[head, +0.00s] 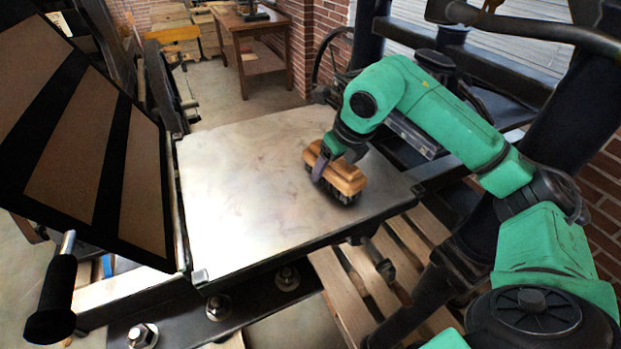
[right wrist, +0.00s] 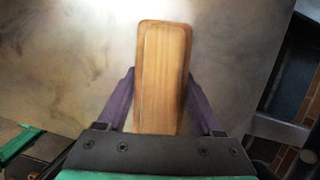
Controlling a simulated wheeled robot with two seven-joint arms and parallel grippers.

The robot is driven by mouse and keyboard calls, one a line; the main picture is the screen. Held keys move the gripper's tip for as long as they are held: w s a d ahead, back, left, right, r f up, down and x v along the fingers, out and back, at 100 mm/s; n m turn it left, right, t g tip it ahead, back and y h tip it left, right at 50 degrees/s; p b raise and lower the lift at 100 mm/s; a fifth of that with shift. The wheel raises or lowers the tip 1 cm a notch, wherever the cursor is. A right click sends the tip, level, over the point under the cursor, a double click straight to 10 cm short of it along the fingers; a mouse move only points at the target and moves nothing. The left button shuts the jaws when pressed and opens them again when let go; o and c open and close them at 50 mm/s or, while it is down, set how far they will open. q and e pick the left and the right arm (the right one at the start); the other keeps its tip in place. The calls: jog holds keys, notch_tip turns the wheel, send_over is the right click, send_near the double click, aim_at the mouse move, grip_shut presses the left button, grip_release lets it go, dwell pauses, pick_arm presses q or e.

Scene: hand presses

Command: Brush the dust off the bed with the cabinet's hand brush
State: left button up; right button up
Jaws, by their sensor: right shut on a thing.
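The hand brush (head: 345,180) has a wooden back and dark bristles that face down. It is at the right part of the flat metal bed (head: 230,205), with its bristles at or just above the surface; I cannot tell if they touch. My right gripper (head: 325,166) is shut on the brush from above. In the right wrist view the brush's wooden back (right wrist: 164,75) sits between the two purple fingers. The bed shows faint smudges and pale patches; I cannot make out clear dust. My left gripper is not in view.
A hinged frame with brown panels (head: 80,150) stands raised along the bed's left edge. A black-handled lever (head: 50,295) is at front left. A wooden pallet (head: 350,285) lies below in front. A dark press upright (head: 560,130) stands at right. The bed's left half is clear.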

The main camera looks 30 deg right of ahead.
jog(key=shift+d, duration=0.95)
jog(key=d+b, duration=0.1)
jog(key=d, duration=0.2)
jog(key=d+b, duration=0.2)
jog(key=d, duration=0.1)
jog(key=shift+s+d+f, duration=0.15)
jog(key=shift+d+f, duration=0.05)
jog(key=shift+d+r, duration=0.1)
jog(key=shift+d, duration=0.1)
jog(key=shift+r, duration=0.1)
notch_tip(320, 180, up, 7)
jog(key=p, duration=0.7)
